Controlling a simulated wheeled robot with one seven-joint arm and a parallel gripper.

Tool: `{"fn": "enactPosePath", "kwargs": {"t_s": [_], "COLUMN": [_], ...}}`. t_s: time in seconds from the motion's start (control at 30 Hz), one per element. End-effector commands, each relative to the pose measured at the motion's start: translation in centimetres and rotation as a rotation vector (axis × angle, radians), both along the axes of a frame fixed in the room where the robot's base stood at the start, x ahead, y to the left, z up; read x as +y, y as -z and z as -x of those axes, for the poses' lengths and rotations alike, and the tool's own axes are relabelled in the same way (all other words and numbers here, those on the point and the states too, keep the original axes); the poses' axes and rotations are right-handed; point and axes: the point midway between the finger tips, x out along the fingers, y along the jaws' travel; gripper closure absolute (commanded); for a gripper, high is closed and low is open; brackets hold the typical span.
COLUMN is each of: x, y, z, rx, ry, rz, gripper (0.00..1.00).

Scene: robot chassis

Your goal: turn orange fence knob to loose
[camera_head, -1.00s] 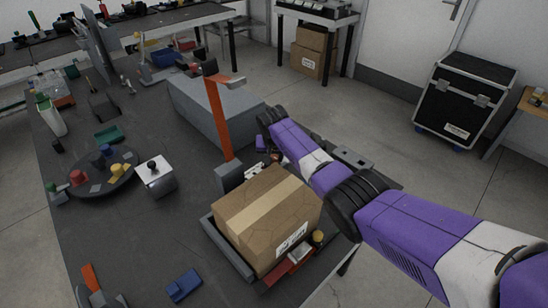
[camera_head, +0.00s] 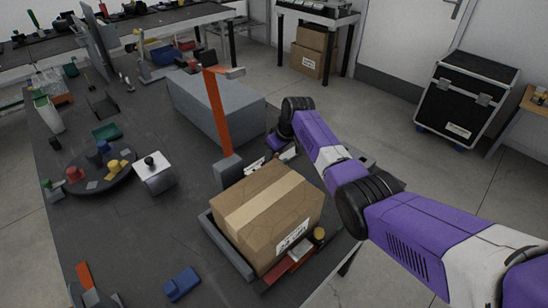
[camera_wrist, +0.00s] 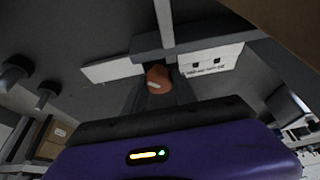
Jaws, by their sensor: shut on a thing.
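The orange fence knob (camera_wrist: 157,76), with a pale mark on its face, shows in the wrist view below a grey bar. My gripper (camera_wrist: 158,88) is shut on it, a dark finger on each side. White panels lie left and right of the knob, the right one with small print. In the head view, my gripper (camera_head: 272,153) is low behind the cardboard box, partly hidden. The knob is hidden there. A tall orange post (camera_head: 217,110) on a grey block (camera_head: 228,169) stands just left of my gripper.
The cardboard box (camera_head: 266,212) sits in a grey tray close in front of my gripper. A long grey block (camera_head: 215,112) lies behind the post. A white-topped block with a black knob (camera_head: 153,171) and a round dark tray (camera_head: 91,184) stand left. The front-left table is mostly clear.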

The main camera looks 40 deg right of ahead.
Motion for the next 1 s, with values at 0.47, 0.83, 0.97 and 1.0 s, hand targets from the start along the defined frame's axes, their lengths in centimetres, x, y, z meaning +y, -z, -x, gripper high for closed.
{"fn": "enactPosePath", "kwargs": {"t_s": [0.47, 0.83, 0.97, 1.0], "x": [-0.16, -0.12, -0.12, -0.12], "y": [0.29, 0.08, 0.05, 0.04], "z": [0.04, 0.09, 0.09, 0.10], "rx": [0.001, 0.002, 0.002, 0.002], "ry": [-0.314, -0.386, -0.388, -0.388], "rz": [0.000, 0.001, 0.001, 0.002], "gripper": [1.00, 1.00, 1.00, 1.00]}}
